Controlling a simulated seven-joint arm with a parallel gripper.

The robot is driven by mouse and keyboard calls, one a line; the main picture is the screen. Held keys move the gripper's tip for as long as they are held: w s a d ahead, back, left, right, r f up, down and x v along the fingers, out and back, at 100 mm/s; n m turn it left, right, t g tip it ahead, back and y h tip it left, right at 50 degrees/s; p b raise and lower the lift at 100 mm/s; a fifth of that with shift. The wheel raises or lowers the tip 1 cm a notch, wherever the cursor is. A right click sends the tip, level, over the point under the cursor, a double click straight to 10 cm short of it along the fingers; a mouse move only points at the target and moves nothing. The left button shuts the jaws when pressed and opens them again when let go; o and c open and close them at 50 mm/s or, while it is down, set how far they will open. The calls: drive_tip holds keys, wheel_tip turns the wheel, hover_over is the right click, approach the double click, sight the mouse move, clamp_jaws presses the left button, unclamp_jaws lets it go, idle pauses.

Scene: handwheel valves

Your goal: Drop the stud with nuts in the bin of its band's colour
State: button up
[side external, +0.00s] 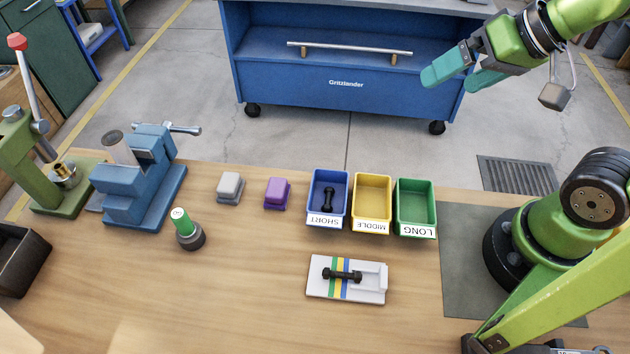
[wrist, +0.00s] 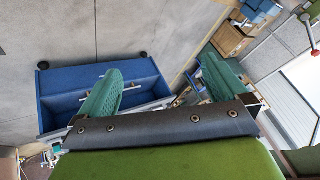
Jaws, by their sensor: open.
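A dark stud with nuts (side external: 342,274) lies across the coloured bands of a white gauge board (side external: 316,290) on the bench. The bands look green, yellow and blue from left to right; the stud's left end lies around the green band's outer edge. Behind the board stand a blue bin marked SHORT (side external: 315,209), a yellow bin marked MIDDLE (side external: 372,200) and a green bin marked LONG (side external: 416,204). Another dark stud (side external: 328,197) lies in the blue bin. My gripper (side external: 458,80) is open and empty, high at upper right. Its teal fingers are apart in the wrist view (wrist: 162,78).
A grey block (side external: 229,187) and a purple block (side external: 277,193) sit left of the bins. Further left are a green-topped cylinder (side external: 186,228), a blue vise (side external: 140,185) and a green lever press (side external: 48,180). The front bench is mostly clear. A blue cabinet (side external: 330,75) stands beyond.

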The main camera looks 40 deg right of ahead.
drive_tip(key=shift+d+r, duration=0.25)
drive_tip(key=shift+d, duration=0.2)
